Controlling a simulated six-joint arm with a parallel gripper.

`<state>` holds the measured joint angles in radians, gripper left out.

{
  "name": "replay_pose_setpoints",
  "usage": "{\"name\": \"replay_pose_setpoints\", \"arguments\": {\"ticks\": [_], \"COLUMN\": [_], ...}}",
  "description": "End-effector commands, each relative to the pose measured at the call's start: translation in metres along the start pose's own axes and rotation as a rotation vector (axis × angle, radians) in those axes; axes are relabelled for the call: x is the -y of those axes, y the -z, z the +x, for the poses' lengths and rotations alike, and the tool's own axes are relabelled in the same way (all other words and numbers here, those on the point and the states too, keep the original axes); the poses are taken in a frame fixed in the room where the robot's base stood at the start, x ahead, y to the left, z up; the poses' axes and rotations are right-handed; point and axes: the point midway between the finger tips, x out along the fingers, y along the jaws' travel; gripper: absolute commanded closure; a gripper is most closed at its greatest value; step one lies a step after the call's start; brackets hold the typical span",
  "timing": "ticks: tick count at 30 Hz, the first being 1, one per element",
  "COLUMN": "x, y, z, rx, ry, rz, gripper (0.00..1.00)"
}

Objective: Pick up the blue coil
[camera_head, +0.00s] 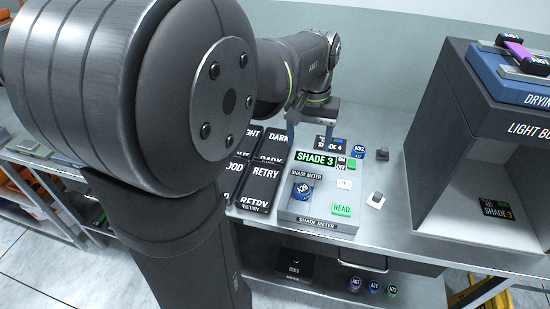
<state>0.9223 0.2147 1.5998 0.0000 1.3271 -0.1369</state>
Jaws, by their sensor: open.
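Several blue round coils are in view. One dark blue coil (303,190) with a white-lettered label sits on the shade meter (318,225). A smaller blue coil (357,153) stands behind the meter, to its right. Another small blue coil (374,286) is on the lower shelf, between a purple coil (354,284) and a green one (391,290). My gripper (325,132) is open, with blue fingers spread above the back of the meter. It appears empty, and is behind the coil on the meter and left of the coil behind it. Its exact height is hard to tell.
Dark label trays (262,185) lie left of the meter. The meter shows "SHADE 3" on its green display. A large light box (470,150) stands at the right with a blue drying rack (520,78) on top. Small grey-and-white blocks (377,199) sit between meter and box.

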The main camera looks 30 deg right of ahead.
Motion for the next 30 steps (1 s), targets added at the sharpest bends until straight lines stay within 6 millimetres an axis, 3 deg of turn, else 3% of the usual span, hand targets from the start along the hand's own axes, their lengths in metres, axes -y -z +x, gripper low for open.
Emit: {"name": "replay_pose_setpoints", "arguments": {"ticks": [8,11,24,30], "x": [0.002,0.002,0.002,0.002], "y": [0.000,0.000,-0.001,0.000], "z": [-0.002,0.006,0.096,0.117], "rx": [0.000,0.002,0.004,0.001], "ry": [0.000,0.000,0.000,0.000], "rz": [0.176,0.198,0.196,0.196], "gripper": [0.33,0.33,0.33,0.33]}}
